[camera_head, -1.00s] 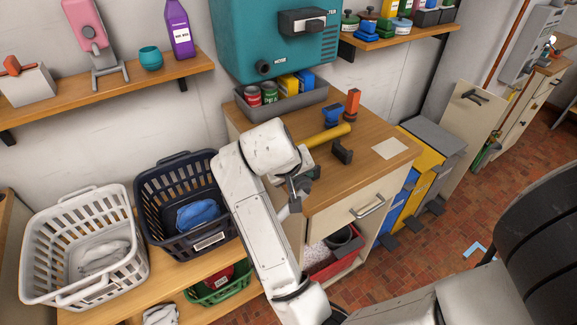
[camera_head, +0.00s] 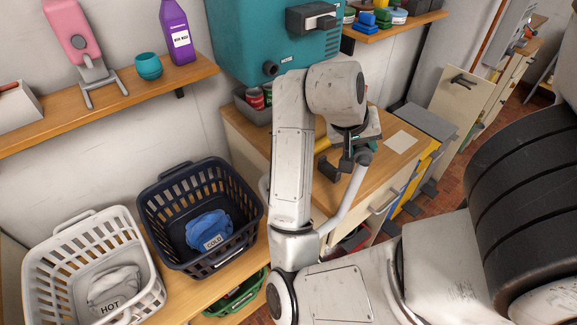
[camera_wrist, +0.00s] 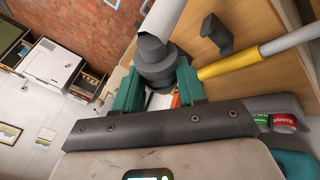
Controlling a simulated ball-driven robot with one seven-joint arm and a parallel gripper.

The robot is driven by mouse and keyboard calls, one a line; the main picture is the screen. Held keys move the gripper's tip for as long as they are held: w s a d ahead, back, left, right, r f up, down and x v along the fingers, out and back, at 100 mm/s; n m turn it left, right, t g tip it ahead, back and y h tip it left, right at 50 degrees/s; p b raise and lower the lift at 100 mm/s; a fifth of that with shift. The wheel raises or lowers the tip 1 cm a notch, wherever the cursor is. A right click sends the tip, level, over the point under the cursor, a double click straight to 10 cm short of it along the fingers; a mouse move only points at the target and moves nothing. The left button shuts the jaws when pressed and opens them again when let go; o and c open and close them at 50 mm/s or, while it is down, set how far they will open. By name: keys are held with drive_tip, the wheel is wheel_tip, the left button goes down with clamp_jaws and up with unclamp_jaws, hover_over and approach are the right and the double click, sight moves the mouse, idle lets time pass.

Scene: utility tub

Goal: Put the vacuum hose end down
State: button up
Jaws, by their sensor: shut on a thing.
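The vacuum hose end (camera_wrist: 154,60) is a dark grey collar on a pale grey tube. My gripper (camera_wrist: 158,88) is shut on it, with a green finger on either side. In the head view the pale hose (camera_head: 343,205) hangs in a curve beside my arm. My gripper (camera_head: 350,150) shows there over the front part of the wooden cabinet top (camera_head: 243,128), partly hidden by my wrist. Whether the hose end touches the top cannot be told.
A dark bracket (camera_head: 325,170) and a yellow tube (camera_head: 322,143) are close by on the cabinet top. A white sheet (camera_head: 400,142) lies to the right. A teal machine (camera_head: 265,40) is behind. A dark basket (camera_head: 168,205) and a white basket (camera_head: 60,255) stand left.

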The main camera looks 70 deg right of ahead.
drive_tip(key=w+d+f+b, duration=0.1)
drive_tip(key=w+f, duration=0.2)
drive_tip(key=w, duration=0.1)
drive_tip(key=w+d+f+b, duration=0.1)
drive_tip(key=w+f, duration=0.2)
drive_tip(key=w, duration=0.1)
drive_tip(key=w+d+f+b, duration=0.2)
drive_tip(key=w+f, duration=0.1)
drive_tip(key=w, duration=0.2)
drive_tip(key=shift+f, duration=0.1)
drive_tip(key=shift+w+f+b, duration=0.3)
drive_tip(key=shift+f, duration=0.1)
drive_tip(key=shift+f+p, duration=0.3)
drive_tip(key=shift+f, duration=1.1)
drive_tip(key=shift+f, duration=0.15)
drive_tip(key=shift+f, duration=0.15)
drive_tip(key=o, duration=1.1)
